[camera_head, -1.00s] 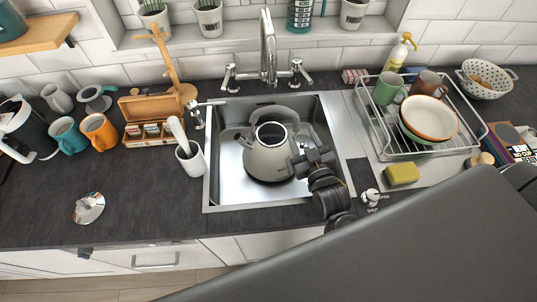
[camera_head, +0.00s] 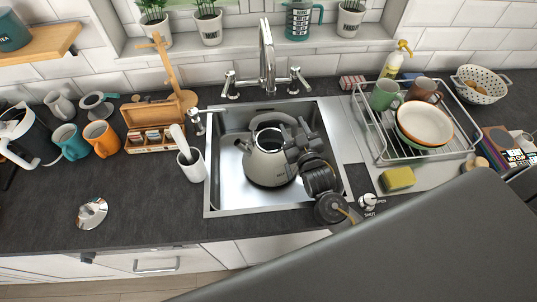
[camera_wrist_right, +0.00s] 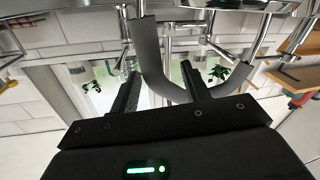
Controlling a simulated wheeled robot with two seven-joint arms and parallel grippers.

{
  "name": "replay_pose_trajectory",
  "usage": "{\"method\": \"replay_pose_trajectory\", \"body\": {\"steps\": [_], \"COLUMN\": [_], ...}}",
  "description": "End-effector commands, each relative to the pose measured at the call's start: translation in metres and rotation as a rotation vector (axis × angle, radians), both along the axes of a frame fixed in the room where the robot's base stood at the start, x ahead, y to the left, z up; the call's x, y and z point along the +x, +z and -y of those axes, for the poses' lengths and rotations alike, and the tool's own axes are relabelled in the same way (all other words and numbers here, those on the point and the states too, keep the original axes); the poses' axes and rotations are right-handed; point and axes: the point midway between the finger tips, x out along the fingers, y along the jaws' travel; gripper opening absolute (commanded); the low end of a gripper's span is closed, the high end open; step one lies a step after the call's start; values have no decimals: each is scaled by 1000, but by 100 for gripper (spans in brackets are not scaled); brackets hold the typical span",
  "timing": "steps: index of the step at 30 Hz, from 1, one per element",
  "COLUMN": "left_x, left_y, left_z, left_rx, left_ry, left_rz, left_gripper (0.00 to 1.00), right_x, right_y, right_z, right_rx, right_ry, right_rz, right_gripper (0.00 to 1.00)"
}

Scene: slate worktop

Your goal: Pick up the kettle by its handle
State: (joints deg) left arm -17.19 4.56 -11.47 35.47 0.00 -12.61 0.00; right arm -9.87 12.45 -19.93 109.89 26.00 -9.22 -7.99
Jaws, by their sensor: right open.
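The grey kettle (camera_head: 264,168) stands upright in the steel sink, its spout toward the left. Its arched handle (camera_head: 270,117) rises over the top; the handle (camera_wrist_right: 152,62) also shows large in the right wrist view. My right gripper (camera_head: 288,138) is open at the right side of the kettle's top, covering part of the body and handle. In the right wrist view the handle's curve crosses the space at the two fingers (camera_wrist_right: 160,82). I cannot tell whether they touch it. My left gripper is not in view.
The sink rim (camera_head: 208,205) surrounds the kettle and the tap (camera_head: 267,60) stands behind it. A white utensil cup (camera_head: 193,166) is close on the left. A dish rack (camera_head: 377,150) and yellow sponge (camera_head: 398,179) are on the right. The worktop at front left is mostly clear.

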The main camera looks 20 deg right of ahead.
Motion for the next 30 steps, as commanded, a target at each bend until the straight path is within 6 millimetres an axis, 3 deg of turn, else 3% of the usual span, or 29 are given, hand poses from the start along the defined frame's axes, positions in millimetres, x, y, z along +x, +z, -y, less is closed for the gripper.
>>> {"method": "replay_pose_trajectory", "body": {"steps": [1,6,15,26,30], "left_x": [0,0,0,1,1], "left_y": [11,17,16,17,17], "left_z": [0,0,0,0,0], "left_rx": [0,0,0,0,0], "left_ry": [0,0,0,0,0], "left_rz": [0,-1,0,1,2], "left_gripper": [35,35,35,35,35], "right_x": [9,30,34,34,34], "right_y": [6,3,0,1,1], "right_z": [2,3,4,4,3], "right_rx": [-3,0,1,1,1], "right_ry": [0,2,1,1,1], "right_rz": [1,1,1,1,1], "right_gripper": [47,47,47,1,0]}}
